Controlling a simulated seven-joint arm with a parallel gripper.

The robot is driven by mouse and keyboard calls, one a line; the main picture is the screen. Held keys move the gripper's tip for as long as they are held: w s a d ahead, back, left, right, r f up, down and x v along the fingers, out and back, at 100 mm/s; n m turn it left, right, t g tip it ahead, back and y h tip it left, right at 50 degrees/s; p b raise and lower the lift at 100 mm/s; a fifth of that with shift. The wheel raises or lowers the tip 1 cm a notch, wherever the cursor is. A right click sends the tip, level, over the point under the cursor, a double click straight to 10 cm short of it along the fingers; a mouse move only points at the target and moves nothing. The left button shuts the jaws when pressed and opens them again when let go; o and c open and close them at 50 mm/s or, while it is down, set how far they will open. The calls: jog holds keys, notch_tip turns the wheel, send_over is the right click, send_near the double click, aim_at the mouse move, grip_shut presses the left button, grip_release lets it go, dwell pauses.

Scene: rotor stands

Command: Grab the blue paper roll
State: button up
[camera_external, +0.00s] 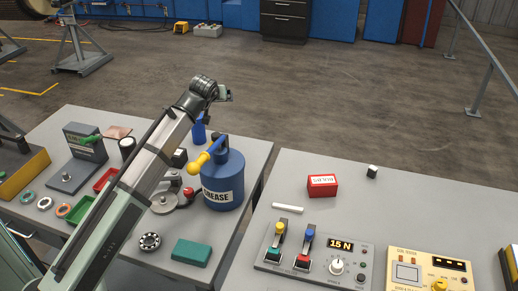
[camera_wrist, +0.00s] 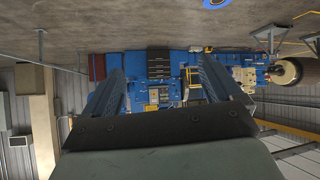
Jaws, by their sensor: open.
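A blue roll-like cylinder (camera_external: 199,131), which looks like the paper roll, stands on the left table behind the blue grease can. It is partly hidden by my arm and the can. My gripper (camera_external: 224,93) is raised above and beyond it, apart from it. In the wrist view my gripper (camera_wrist: 162,75) shows two fingers spread apart with nothing between them. The paper roll is not clearly visible there. A blue ring at the top edge is cut off, and I cannot tell what it is.
The blue grease can (camera_external: 224,180) with a yellow-tipped handle stands close in front of the roll. A green box (camera_external: 191,253), a bearing (camera_external: 149,242) and red and green trays lie nearby. The right table holds a red box (camera_external: 322,185) and control panels. A gap separates the tables.

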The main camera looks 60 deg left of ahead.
aim_at(197, 120)
jog(key=s+a+f+m+g+h, duration=0.1)
jog(key=s+a+f+g+h, duration=0.15)
jog(key=a, duration=0.45)
jog(key=s+a+f+g+h, duration=0.1)
jog(key=s+a+f+h, duration=0.25)
jog(key=a, duration=0.35)
jog(key=shift+y, duration=0.4)
jog(key=x, duration=0.8)
jog(key=shift+w+a+f, duration=0.1)
jog(key=shift+w+f, duration=0.15)
jog(key=shift+w, duration=0.05)
jog(key=shift+x, duration=2.8)
jog(key=shift+w+t, duration=0.1)
jog(key=shift+t, duration=0.15)
jog(key=c, duration=1.1)
jog(key=shift+c, duration=0.2)
